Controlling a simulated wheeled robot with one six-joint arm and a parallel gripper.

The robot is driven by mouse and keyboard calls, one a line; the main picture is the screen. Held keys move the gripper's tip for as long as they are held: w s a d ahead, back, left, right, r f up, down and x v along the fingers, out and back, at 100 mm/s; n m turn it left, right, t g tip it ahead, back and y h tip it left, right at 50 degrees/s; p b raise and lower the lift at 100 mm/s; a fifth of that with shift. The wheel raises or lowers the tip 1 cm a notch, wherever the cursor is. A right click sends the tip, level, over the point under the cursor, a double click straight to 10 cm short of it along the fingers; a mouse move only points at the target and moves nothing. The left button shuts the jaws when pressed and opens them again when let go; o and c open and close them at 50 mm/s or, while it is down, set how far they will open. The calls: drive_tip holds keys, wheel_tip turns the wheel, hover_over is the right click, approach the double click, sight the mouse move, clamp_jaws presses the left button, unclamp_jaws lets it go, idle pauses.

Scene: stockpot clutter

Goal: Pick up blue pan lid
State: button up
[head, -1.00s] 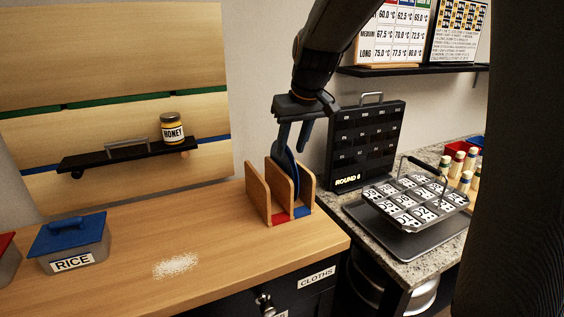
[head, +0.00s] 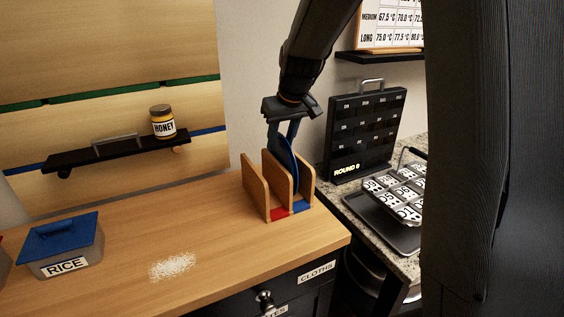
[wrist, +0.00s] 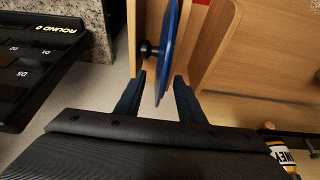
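The blue pan lid (head: 284,158) stands on edge in the wooden rack (head: 256,188), in the slot with the blue base. In the wrist view the lid (wrist: 168,50) is seen edge-on, with its dark knob (wrist: 149,50) on the left side. My gripper (head: 281,136) is above the rack, pointing down. Its two fingers (wrist: 160,80) are spread on either side of the lid's upper edge, with visible gaps. The lower part of the lid is hidden by the dividers.
The rack's red-based slot is empty. A rice box with a blue lid (head: 62,247) and spilled rice (head: 173,266) are on the counter to the left. A black board (head: 368,135) stands close right of my gripper. A honey jar (head: 163,122) sits on a shelf.

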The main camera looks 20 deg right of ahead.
drive_tip(key=shift+p+x, duration=0.3)
drive_tip(key=shift+x, duration=0.9)
clamp_jaws()
drive_tip(key=shift+r, duration=0.15)
